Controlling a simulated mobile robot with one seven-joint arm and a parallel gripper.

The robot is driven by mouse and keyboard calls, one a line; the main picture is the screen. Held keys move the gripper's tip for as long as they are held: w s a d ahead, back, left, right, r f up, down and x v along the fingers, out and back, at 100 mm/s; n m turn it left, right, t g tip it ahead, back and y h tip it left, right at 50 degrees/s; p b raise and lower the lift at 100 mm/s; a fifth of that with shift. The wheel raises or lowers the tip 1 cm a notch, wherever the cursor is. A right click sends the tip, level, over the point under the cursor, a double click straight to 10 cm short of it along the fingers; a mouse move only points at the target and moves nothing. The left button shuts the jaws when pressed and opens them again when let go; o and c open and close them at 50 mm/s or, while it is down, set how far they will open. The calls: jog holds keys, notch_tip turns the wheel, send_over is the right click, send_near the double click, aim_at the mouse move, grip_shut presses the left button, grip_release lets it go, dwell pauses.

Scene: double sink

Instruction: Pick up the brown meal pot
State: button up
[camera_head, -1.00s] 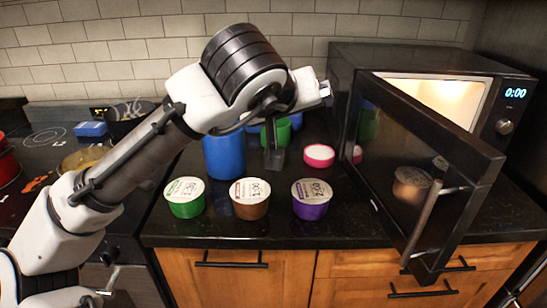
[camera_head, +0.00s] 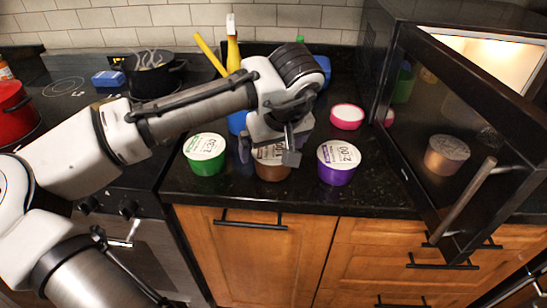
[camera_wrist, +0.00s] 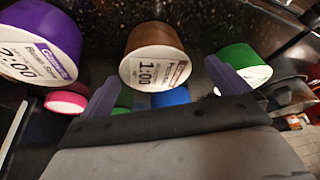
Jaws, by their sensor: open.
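The brown meal pot (camera_head: 272,172) stands upright on the black counter, between the green pot and the purple pot. My gripper (camera_head: 267,153) is open just over it and hides part of its lid. In the wrist view the brown pot (camera_wrist: 154,42) shows its white lid marked 1:00, lying between and beyond the two open fingers of my gripper (camera_wrist: 161,72). Nothing is held. I cannot tell whether the fingers touch the pot.
The green pot (camera_head: 204,155) stands close on the left and the purple pot (camera_head: 337,166) close on the right. A pink-and-white container (camera_head: 346,117) is behind. The open microwave door (camera_head: 462,140) blocks the right side. A black steaming pot (camera_head: 152,78) sits on the stove.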

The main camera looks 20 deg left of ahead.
aim_at(273, 150)
jog(key=shift+w+p+x, duration=0.15)
jog(key=shift+p+x, duration=0.15)
jog(key=shift+x, duration=1.05)
jog(key=shift+w+p+x, duration=0.1)
jog(key=shift+p+x, duration=0.15)
jog(key=shift+x, duration=1.1)
jog(key=shift+d, duration=0.15)
jog(key=shift+c, duration=0.3)
jog(key=shift+r, duration=0.1)
jog(key=c, duration=1.1)
